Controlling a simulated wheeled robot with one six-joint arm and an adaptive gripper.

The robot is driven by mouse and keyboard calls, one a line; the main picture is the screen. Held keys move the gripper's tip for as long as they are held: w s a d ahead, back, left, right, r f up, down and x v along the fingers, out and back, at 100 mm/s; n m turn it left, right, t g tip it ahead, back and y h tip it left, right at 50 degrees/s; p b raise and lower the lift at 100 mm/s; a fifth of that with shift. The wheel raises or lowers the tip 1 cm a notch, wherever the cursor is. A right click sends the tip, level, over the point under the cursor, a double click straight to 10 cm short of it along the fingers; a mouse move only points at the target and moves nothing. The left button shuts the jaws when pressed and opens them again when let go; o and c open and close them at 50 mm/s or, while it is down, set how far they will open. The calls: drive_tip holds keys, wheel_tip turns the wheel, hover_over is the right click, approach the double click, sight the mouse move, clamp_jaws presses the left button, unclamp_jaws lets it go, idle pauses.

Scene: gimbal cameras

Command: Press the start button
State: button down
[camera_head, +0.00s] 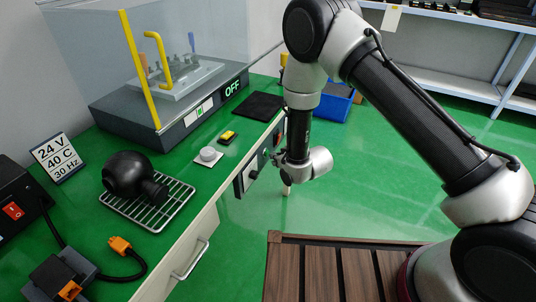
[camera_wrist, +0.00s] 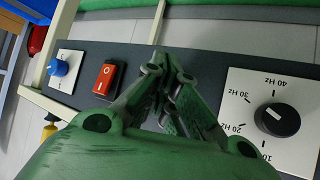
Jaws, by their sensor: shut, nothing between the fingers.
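My gripper (camera_wrist: 165,88) is shut and empty in the wrist view, its fingertips in front of a dark control panel (camera_wrist: 205,58). A red rocker switch (camera_wrist: 109,78) marked I and O is on the panel just left of the fingers. No button labelled start is readable. In the head view, the machine (camera_head: 170,130) has a clear cover, a display reading OFF (camera_head: 232,89), and a green-marked plate (camera_head: 199,111). A small yellow-and-black button-like piece (camera_head: 227,136) lies on the green bench. My arm's end is beside the bench's front panel (camera_head: 243,181); the fingers are hard to make out there.
The panel also bears a blue knob (camera_wrist: 58,68) and a black Hz dial (camera_wrist: 277,120).

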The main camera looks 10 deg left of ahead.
drive_tip(key=shift+w+a, duration=0.15)
drive_tip(key=shift+a, duration=0.25)
idle(0.4)
idle(0.4)
drive_tip(key=shift+s+d, duration=0.25)
drive_tip(key=shift+d, duration=0.5)
drive_tip(key=shift+s+d, duration=0.3)
drive_tip(key=shift+d, duration=0.5)
drive_tip(key=shift+s+d, duration=0.3)
drive_tip(key=shift+d, duration=0.5)
drive_tip(key=shift+s+d, duration=0.3)
drive_tip(key=shift+d, duration=0.5)
